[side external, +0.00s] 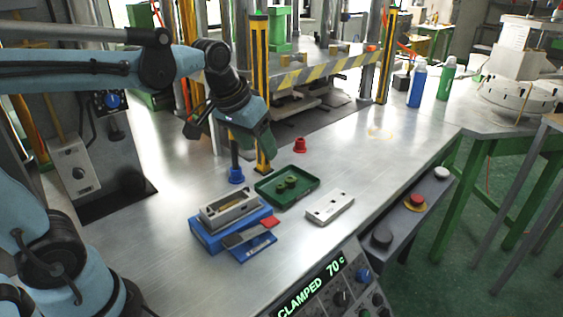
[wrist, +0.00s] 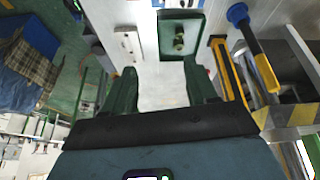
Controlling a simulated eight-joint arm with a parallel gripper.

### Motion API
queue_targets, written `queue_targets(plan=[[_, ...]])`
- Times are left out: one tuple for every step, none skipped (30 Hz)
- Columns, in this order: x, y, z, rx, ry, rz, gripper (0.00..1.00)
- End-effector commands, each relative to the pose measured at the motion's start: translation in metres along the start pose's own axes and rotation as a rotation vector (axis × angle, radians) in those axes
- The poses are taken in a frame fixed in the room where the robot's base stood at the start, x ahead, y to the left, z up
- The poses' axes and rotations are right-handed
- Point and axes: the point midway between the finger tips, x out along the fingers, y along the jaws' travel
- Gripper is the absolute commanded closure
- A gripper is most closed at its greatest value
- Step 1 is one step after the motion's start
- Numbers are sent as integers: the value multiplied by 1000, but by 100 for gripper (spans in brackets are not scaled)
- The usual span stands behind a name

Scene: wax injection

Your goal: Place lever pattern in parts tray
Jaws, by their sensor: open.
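The green parts tray (side external: 267,188) lies on the metal table and also shows at the top of the wrist view (wrist: 168,28). A small dark green piece with round bosses (side external: 287,183) lies inside it, apparently the lever pattern; it also shows in the wrist view (wrist: 179,40). My gripper (side external: 262,148) hangs above the table, behind the tray in the side view. Its two green fingers stand apart in the wrist view (wrist: 162,75), with nothing between them. The piece is clear of the fingers.
A grey block with holes (side external: 330,208) lies right of the tray. A blue box with a mould half (side external: 229,205) stands left. A blue holder with an upright dark handle (side external: 236,175), a red cup (side external: 300,145) and a yellow-black post (side external: 259,60) are nearby.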

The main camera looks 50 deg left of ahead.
Motion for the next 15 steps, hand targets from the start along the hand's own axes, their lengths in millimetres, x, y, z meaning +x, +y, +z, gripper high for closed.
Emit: queue_targets(plan=[[-1, 1, 16, 21, 27, 6, 43], [-1, 1, 24, 34, 43, 9, 43], [-1, 2, 34, 50, 66, 13, 43], [0, 2, 41, 61, 81, 16, 43], [1, 2, 48, 73, 97, 18, 43], [2, 2, 57, 86, 115, 21, 43], [4, 2, 63, 95, 129, 23, 43], [5, 2, 68, 104, 141, 25, 43], [7, 3, 75, 115, 156, 27, 43], [9, 3, 79, 122, 165, 28, 43], [10, 3, 83, 127, 173, 29, 43], [12, 3, 86, 134, 183, 31, 43], [12, 3, 88, 138, 189, 31, 43], [13, 3, 90, 141, 193, 32, 43], [14, 3, 92, 144, 196, 32, 43]])
